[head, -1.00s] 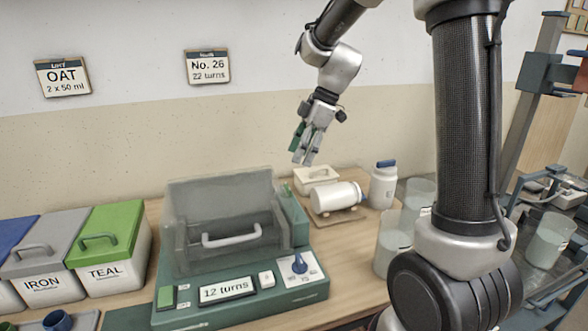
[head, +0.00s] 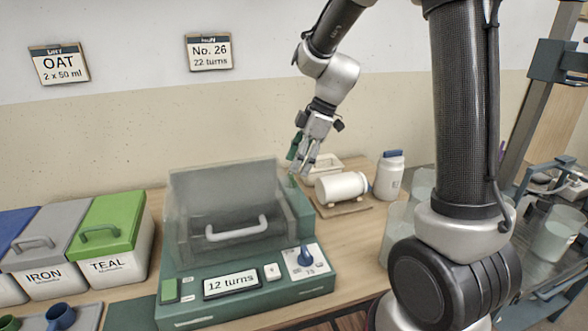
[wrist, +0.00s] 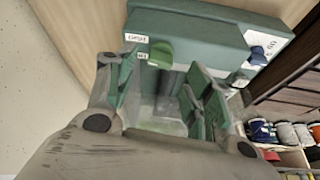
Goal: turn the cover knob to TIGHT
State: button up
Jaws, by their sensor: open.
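The bench machine (head: 240,295) is green, with a clear cover (head: 225,185) and a white handle. In the wrist view a green knob (wrist: 160,52) stands beside two small white labels, too small to read surely. It looks like the cover knob; in the head view my gripper mostly hides this spot. A blue knob (head: 305,257) sits on the white front panel and also shows in the wrist view (wrist: 258,54). My gripper (head: 303,170) is open and empty, just above the machine's right post. In the wrist view its fingers (wrist: 163,98) point toward the green knob, apart from it.
A white jar (head: 342,188) lies on a wooden cradle right of the machine. A lidded jar (head: 389,177) stands farther right, near clear beakers. TEAL (head: 115,240) and IRON (head: 45,265) buckets stand left. The display (head: 232,284) reads 12 turns.

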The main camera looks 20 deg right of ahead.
aim_at(292, 175)
jog(key=shift+x, duration=2.1)
jog(key=c, duration=1)
jog(key=shift+m+t, duration=0.3)
jog(key=shift+m, duration=0.4)
jog(key=o, duration=1)
jog(key=v, duration=1.2)
